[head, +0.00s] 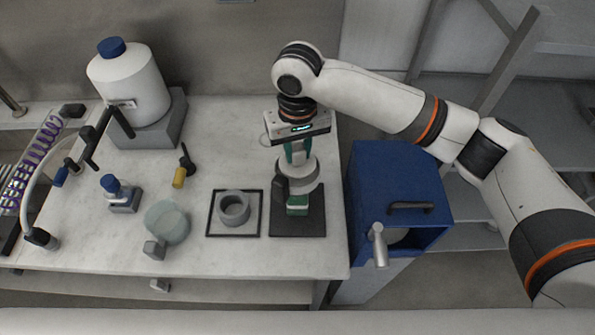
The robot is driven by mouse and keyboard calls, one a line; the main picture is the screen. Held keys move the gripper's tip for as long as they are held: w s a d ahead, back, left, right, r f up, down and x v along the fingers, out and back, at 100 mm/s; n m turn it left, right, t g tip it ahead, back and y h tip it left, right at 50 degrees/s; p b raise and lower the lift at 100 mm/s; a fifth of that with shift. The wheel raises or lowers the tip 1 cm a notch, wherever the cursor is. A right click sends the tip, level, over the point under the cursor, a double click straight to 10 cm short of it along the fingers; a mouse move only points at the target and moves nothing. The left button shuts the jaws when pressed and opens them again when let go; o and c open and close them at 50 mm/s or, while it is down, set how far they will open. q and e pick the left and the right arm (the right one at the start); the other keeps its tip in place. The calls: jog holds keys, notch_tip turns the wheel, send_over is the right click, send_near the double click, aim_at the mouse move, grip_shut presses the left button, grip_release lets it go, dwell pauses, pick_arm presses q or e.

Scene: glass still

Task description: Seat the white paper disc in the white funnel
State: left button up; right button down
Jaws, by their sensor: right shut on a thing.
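Right below the fingers is a rounded white body (303,176), which looks like the white funnel. A dark part (281,188) sticks out on its left and a green-and-white part (297,204) shows under it. Whether disc and funnel touch cannot be told. My left gripper is not in view.
A grey ring (234,207) sits on a black-edged mat to the left. A blue cabinet (400,185) stands right of the bench.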

aim_at(298, 160)
jog(key=shift+f+b, duration=0.3)
jog(key=shift+f, duration=1.75)
jog(key=c, duration=1.1)
grip_release()
jog(key=shift+o, duration=0.2)
jog(key=shift+r, duration=0.15)
notch_tip(298, 160, up, 12)
jog(key=b, duration=0.3)
